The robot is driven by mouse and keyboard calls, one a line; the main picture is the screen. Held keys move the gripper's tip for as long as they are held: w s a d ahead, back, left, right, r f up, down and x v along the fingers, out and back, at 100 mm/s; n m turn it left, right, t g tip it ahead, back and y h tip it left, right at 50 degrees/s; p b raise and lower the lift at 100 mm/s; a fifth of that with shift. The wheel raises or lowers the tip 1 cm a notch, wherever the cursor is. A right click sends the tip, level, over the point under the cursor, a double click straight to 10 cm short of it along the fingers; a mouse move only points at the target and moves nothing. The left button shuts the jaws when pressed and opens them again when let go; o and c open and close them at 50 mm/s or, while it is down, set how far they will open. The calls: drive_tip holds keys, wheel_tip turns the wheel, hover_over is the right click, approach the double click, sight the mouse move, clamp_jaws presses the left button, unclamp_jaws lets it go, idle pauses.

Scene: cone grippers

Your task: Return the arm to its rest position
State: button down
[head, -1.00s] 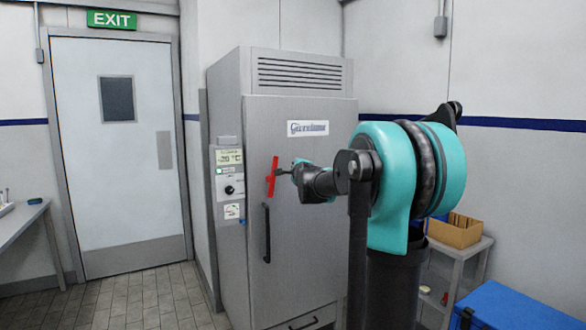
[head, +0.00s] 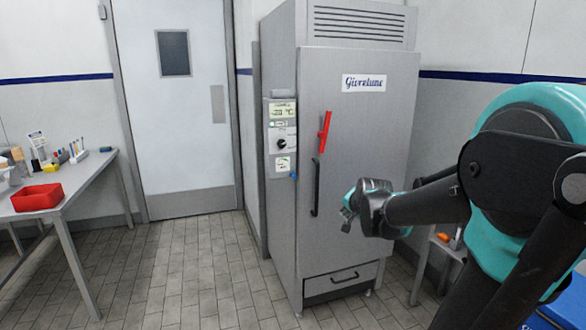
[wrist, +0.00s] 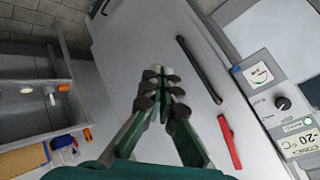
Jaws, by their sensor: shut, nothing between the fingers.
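My gripper (head: 347,213) is at the end of my teal and black arm, in front of the lower right part of the grey freezer (head: 357,120) in the head view. In the wrist view my gripper (wrist: 160,85) has its fingers together with nothing between them. The freezer door is closed. Its red latch (head: 324,132) and black handle (head: 315,187) are apart from my gripper, to its upper left in the head view. In the wrist view the red latch (wrist: 229,143) and black handle (wrist: 199,68) lie to the right of the fingers.
A table (head: 80,190) with a red bin (head: 37,197) and small items stands at the left. A shelf (head: 419,268) stands right of the freezer, partly behind my arm. A grey door (head: 175,110) is at the back. The tiled floor (head: 185,270) left of the freezer is clear.

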drive_tip(key=s+f+n+g, duration=0.3)
drive_tip(key=s+f, duration=0.5)
drive_tip(key=s, duration=0.4)
drive_tip(key=s+d+f+n+g, duration=0.1)
drive_tip(key=s+f+n+g, duration=0.1)
drive_tip(key=s+f+n, duration=0.3)
drive_tip(key=s+f, duration=0.3)
drive_tip(key=s, duration=0.4)
drive_tip(key=shift+s+f+n+g+h, duration=0.25)
drive_tip(key=shift+f+n+g+h, duration=0.05)
drive_tip(key=shift+f+g+h, duration=0.1)
drive_tip(key=c, duration=2.3)
unclamp_jaws()
drive_tip(key=shift+d+r, duration=0.1)
